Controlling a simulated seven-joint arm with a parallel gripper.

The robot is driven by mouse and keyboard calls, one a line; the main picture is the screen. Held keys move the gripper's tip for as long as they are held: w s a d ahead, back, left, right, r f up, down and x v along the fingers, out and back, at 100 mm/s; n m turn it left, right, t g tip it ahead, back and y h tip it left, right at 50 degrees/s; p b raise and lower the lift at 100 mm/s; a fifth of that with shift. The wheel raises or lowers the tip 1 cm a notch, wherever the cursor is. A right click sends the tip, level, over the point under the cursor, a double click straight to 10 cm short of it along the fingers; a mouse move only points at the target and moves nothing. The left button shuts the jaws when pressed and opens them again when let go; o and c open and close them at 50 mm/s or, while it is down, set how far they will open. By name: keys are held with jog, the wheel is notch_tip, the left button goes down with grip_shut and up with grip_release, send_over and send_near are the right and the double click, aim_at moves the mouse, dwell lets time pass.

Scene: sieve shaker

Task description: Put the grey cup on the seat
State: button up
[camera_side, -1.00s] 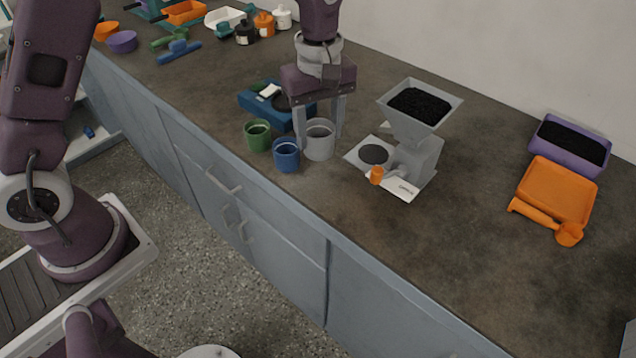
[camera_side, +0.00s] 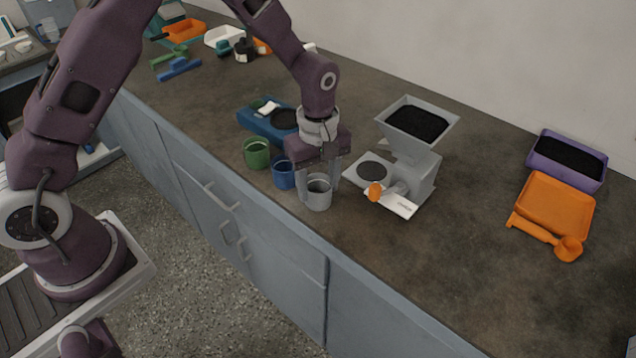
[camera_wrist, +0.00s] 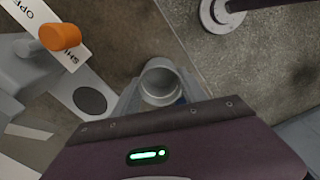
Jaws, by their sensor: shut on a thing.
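My gripper (camera_side: 319,187) is shut on the grey cup (camera_side: 318,198), with one finger on each side of its wall. The cup is upright, close to the counter's front edge, left of and nearer the front than the seat. Whether its base is clear of the counter is hard to tell. In the wrist view the grey cup (camera_wrist: 159,82) sits between the fingers of my gripper (camera_wrist: 160,94), its mouth open and its inside empty. The seat, a dark round pad (camera_side: 373,171), is bare on the grey dispenser's base; it also shows in the wrist view (camera_wrist: 90,100).
The grey dispenser (camera_side: 424,165) has a hopper of black grains, and an orange knob (camera_side: 375,191) stands out beside the seat. A blue cup (camera_side: 283,174) and a green cup (camera_side: 256,153) stand left of my gripper. A blue device (camera_side: 262,126) is behind them.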

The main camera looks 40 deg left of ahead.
jog(key=shift+f, duration=0.1)
jog(key=o, duration=1.4)
jog(key=r, duration=0.7)
jog(key=shift+d, duration=0.3)
jog(key=s+a+r+m+t, duration=0.1)
jog(key=s+a+r+m, duration=0.15)
jog(key=s+r, duration=0.35)
jog(key=s+a+r+m+t, duration=0.2)
jog(key=s+r+m, duration=0.2)
jog(key=r, duration=0.5)
jog(key=s+r+m, duration=0.1)
jog(key=s, duration=0.2)
jog(key=s+a+r+m+t, duration=0.1)
jog(key=s, duration=0.2)
jog(key=s+r+m, duration=0.1)
jog(key=s+m, duration=0.1)
jog(key=s, duration=0.1)
jog(key=shift+s+a+r, duration=0.1)
jog(key=shift+a, duration=0.25)
jog(key=shift+o, duration=0.4)
jog(key=s+m, duration=0.1)
jog(key=s, duration=0.1)
jog(key=s+m+t, duration=0.1)
jog(key=s+m, duration=0.1)
jog(key=s, duration=0.1)
jog(key=shift+s+a+f+t, duration=0.3)
jog(key=shift+s+a+f, duration=0.05)
jog(key=shift+a+f, duration=0.05)
